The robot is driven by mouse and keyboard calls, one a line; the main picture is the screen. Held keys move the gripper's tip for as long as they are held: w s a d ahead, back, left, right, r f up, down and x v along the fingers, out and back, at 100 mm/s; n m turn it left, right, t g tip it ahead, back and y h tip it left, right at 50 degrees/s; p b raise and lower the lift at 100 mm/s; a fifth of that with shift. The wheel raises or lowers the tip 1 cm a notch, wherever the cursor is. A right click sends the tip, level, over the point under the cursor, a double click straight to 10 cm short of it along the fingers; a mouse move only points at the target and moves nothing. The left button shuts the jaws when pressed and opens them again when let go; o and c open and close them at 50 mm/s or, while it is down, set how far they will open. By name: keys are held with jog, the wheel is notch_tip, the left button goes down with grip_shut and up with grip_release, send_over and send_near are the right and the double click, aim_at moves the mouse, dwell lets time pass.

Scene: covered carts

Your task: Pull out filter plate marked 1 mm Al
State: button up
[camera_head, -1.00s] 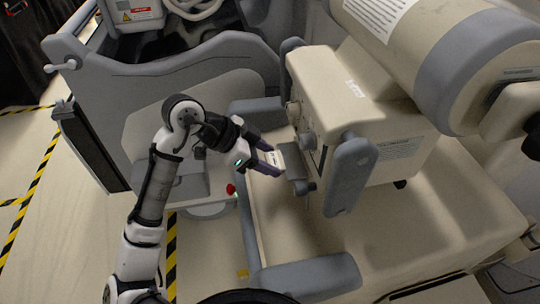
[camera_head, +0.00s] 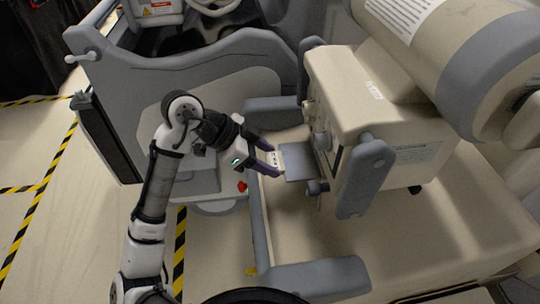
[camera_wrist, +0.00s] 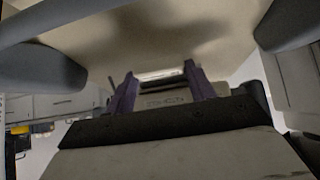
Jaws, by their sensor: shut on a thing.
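The filter plate (camera_head: 297,163) is a flat grey sheet with a pale, marked tab at its left end. It sticks out from the left side of the cream housing (camera_head: 345,95); its far end is at or behind the housing's edge. I cannot read the marking. My gripper (camera_head: 275,160), with two purple fingers, is shut on the tab from the left. In the wrist view the fingers (camera_wrist: 161,88) stand on either side of a pale piece with a faint marking (camera_wrist: 165,101).
Knobs (camera_head: 321,140) and a grey upright handle (camera_head: 365,178) are on the housing near the plate. A grey rail (camera_head: 310,280) runs in front. A large cylinder (camera_head: 450,60) is above right. A grey-sided cart (camera_head: 185,65) stands behind my arm.

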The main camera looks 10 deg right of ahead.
jog(key=shift+a, duration=1.8)
jog(key=shift+a, duration=0.25)
jog(key=shift+s, duration=0.1)
